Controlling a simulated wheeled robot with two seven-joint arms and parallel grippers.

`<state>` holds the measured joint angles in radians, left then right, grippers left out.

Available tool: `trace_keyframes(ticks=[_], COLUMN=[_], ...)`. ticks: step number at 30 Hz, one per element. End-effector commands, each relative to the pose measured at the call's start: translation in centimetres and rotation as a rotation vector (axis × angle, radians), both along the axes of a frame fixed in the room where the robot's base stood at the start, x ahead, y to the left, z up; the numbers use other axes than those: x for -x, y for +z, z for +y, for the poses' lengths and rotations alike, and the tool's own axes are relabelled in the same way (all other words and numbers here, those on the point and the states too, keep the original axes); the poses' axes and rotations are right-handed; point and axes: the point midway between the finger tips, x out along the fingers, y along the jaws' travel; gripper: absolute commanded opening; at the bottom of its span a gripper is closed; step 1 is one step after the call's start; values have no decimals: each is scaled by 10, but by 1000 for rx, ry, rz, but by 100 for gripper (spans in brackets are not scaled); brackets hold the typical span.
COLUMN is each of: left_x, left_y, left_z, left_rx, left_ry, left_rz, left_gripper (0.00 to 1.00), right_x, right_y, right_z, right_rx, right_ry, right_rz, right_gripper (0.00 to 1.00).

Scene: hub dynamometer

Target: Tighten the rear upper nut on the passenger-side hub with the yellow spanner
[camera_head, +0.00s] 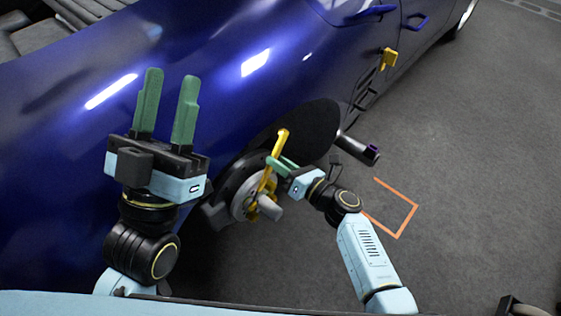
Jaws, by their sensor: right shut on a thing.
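The yellow spanner (267,172) is held by my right gripper (277,163), whose green fingers are shut around it. The spanner stands steeply, with its upper end above the fingers and its lower end in front of the grey hub (241,203). I cannot tell whether its lower end sits on a nut. The nuts, including the rear upper one, are too small or hidden to make out. My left gripper (169,78) is open and empty, its green fingers pointing up in front of the blue car body, left of the hub.
The blue car (200,50) fills the upper left, with a dark wheel arch (310,130) behind the hub. A dark cylinder (357,148) sticks out right of the arch. Another yellow item (388,59) is by the car's side. An orange outline (405,222) marks clear floor at the right.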

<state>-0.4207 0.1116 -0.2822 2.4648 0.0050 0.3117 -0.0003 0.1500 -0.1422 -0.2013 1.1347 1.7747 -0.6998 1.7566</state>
Motion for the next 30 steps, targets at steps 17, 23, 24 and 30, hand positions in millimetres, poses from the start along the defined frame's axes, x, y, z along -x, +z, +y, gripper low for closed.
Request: trace_keyframes(ticks=[17, 23, 24, 30], left_x=[0, 0, 0, 0], left_y=[7, 7, 7, 7], left_z=[0, 0, 0, 0], left_rx=[0, 0, 0, 0], left_ry=[0, 0, 0, 0], left_rz=[0, 0, 0, 0], left_gripper=[36, 36, 36, 36], right_x=[7, 7, 7, 7], right_y=[2, 2, 2, 2], right_z=[-9, -9, -9, -9], right_rx=[-3, -4, -4, -4], right_ry=[1, 1, 1, 1], right_rz=[-1, -2, -2, -2], right_gripper=[0, 0, 0, 0])
